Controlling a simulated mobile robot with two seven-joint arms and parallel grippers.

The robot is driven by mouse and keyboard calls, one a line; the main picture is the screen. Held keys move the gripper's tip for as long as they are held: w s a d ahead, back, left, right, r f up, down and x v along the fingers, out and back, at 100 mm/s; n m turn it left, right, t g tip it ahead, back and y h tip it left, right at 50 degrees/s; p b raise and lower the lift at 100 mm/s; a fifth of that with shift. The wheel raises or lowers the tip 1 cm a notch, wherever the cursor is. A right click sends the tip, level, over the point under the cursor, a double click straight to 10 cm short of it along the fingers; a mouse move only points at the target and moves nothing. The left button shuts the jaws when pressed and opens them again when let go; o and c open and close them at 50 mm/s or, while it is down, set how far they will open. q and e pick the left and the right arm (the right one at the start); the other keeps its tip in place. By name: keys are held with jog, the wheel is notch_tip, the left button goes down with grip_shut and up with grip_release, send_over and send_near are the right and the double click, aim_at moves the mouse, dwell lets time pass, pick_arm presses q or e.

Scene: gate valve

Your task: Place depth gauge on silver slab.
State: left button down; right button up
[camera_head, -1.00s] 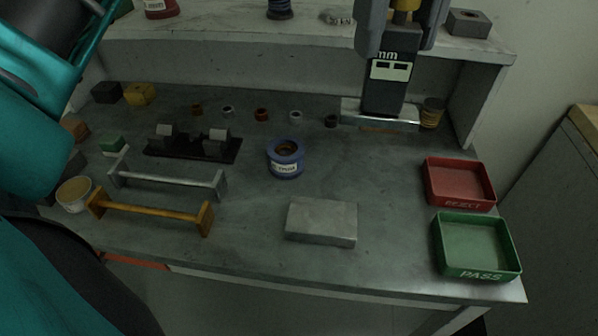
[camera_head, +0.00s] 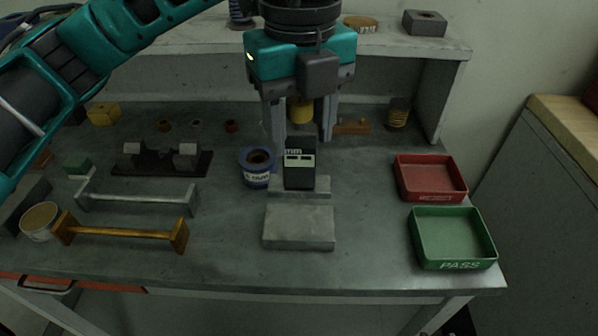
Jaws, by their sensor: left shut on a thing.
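The depth gauge (camera_head: 299,172) has a black body with a small display marked mm, a yellow top part and a flat silver base bar. My left gripper (camera_head: 302,128) points down and is shut on its upper part, with the fingers on either side of the yellow part. The gauge is upright. The silver slab (camera_head: 299,229) lies flat and bare on the bench, just in front of the gauge's base in the picture. The gauge's base shows apart from the slab; its exact height is hard to tell. My right gripper is out of view.
A blue spool-like ring (camera_head: 257,168) stands close left of the gauge. A red REJECT tray (camera_head: 431,196) and a green PASS tray (camera_head: 453,262) are at the right. A silver bar (camera_head: 137,199), an orange bar (camera_head: 121,233) and a black stand (camera_head: 160,165) are at the left.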

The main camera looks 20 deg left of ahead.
aim_at(299, 97)
pick_arm(q)
jog(key=shift+f, duration=3.6)
jog(key=shift+f+b, duration=0.15)
jog(key=shift+b, duration=0.15)
jog(key=shift+c, duration=2.3)
grip_release()
notch_tip(299, 97, up, 12)
jog(key=shift+r+p, duration=0.15)
jog(key=shift+p, duration=0.5)
